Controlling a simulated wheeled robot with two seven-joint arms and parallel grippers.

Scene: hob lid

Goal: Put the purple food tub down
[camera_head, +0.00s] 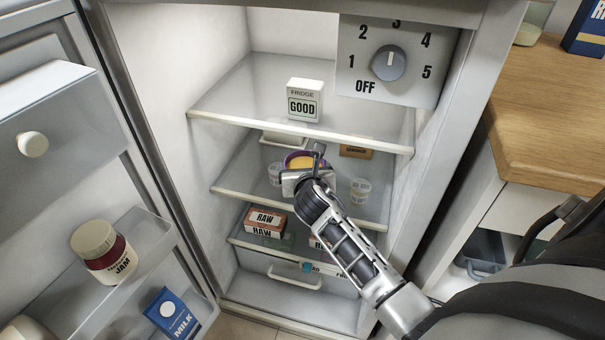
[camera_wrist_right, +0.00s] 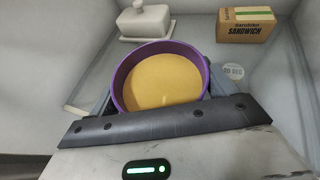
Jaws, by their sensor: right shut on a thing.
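The purple food tub (camera_wrist_right: 203,64) is round and open, with yellow-orange food in it. In the head view the tub (camera_head: 290,158) is inside the open fridge at the middle shelf (camera_head: 230,180), mostly hidden behind my right gripper. My right gripper (camera_head: 308,175) reaches into the fridge and is shut on the tub's near side. In the right wrist view the gripper (camera_wrist_right: 165,120) crosses in front of the tub, which looks level. I cannot tell whether the tub's base touches the shelf. My left gripper is not in view.
A white butter dish (camera_wrist_right: 143,20) and a sandwich box (camera_wrist_right: 246,24) stand behind the tub. RAW boxes (camera_head: 265,222) lie on the shelf below. The open door (camera_head: 60,200) is at left, a wooden counter (camera_head: 550,110) at right.

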